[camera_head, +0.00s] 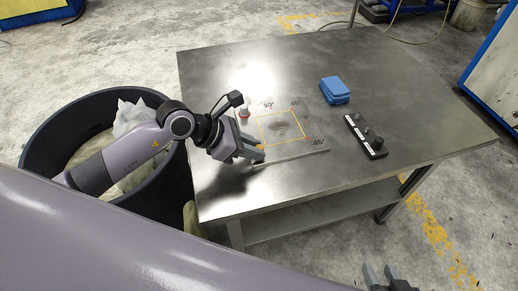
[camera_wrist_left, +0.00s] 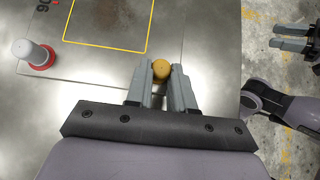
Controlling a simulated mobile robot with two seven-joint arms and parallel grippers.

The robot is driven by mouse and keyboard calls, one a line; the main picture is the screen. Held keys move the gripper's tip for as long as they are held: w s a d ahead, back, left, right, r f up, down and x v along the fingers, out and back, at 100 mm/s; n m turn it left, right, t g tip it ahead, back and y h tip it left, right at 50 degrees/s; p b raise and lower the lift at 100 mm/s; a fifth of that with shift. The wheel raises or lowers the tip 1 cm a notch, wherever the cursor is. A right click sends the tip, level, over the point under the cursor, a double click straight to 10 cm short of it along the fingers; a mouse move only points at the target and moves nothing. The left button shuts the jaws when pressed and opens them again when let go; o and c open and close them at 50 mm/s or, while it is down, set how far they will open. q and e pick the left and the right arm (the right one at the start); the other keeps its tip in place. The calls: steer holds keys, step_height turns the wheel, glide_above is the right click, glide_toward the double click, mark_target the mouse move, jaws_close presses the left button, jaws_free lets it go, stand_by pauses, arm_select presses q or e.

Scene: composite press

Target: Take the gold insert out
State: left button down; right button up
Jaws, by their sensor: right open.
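The gold insert (camera_wrist_left: 161,69) is a small round yellow piece near the plate's edge in the left wrist view. In the head view a speck of yellow (camera_head: 260,147) shows at my left gripper's tips. My left gripper (camera_head: 254,151) is low over the near left corner of the flat metal plate (camera_head: 290,150). In the left wrist view its fingertips (camera_wrist_left: 161,72) stand on both sides of the insert; I cannot tell whether they press on it. My right gripper (camera_head: 377,275) is open and empty at the bottom of the head view, away from the table.
A grey pin with a red collar (camera_wrist_left: 35,55) stands on the plate, left of a yellow-outlined square. A blue block (camera_head: 335,90) and a black strip with several knobs (camera_head: 365,136) lie further right on the steel table (camera_head: 430,110). A dark bin (camera_head: 40,130) stands left of the table.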

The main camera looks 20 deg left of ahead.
arm_select(q)
steer(key=shift+r, duration=0.15)
steer(key=shift+r+p, duration=2.1)
steer(key=shift+r, duration=0.45)
